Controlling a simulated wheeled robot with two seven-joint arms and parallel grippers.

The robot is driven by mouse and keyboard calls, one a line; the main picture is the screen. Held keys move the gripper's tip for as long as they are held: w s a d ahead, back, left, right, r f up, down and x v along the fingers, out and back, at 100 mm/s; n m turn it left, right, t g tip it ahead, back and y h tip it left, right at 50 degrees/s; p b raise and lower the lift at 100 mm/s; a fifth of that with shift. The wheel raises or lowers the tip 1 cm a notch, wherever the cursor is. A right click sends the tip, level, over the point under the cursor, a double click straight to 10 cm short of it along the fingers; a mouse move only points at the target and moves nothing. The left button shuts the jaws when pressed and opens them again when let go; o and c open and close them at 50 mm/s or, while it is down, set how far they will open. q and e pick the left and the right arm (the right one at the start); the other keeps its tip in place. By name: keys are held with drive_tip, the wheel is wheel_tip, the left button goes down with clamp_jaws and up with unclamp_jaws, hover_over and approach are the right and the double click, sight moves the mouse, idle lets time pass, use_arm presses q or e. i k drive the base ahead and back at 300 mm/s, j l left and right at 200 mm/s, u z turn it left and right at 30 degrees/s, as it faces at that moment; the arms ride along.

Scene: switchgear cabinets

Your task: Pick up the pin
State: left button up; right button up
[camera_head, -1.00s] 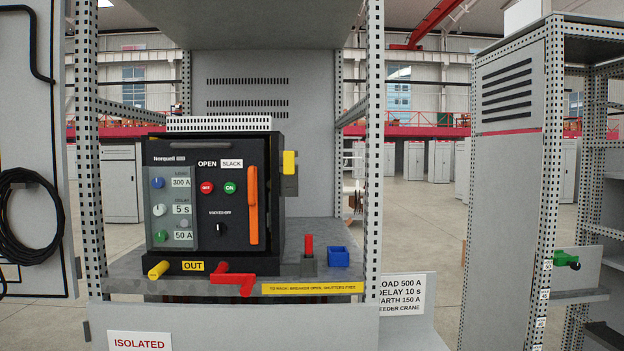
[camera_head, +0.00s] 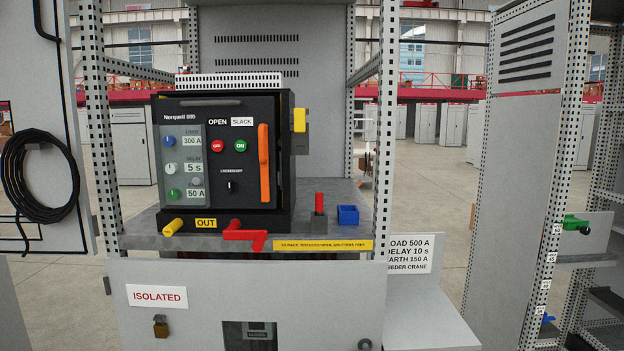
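A red pin (camera_head: 319,202) stands upright in a small dark grey block (camera_head: 319,223) on the cabinet shelf, to the right of the black breaker unit (camera_head: 224,165). I take this to be the pin. A small blue open box (camera_head: 347,215) sits just right of the block. Neither of my grippers shows in the head view, so their distance from the pin cannot be seen.
A yellow handle (camera_head: 173,227) and a red crank-shaped handle (camera_head: 245,234) stick out at the breaker's foot. Perforated uprights (camera_head: 382,140) frame the shelf. A grey panel (camera_head: 205,320) labelled ISOLATED lies below. Coiled black cable (camera_head: 40,175) hangs at left.

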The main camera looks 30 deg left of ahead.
sight(318, 196)
drive_tip(key=u, duration=1.15)
drive_tip(key=i+l, duration=0.05)
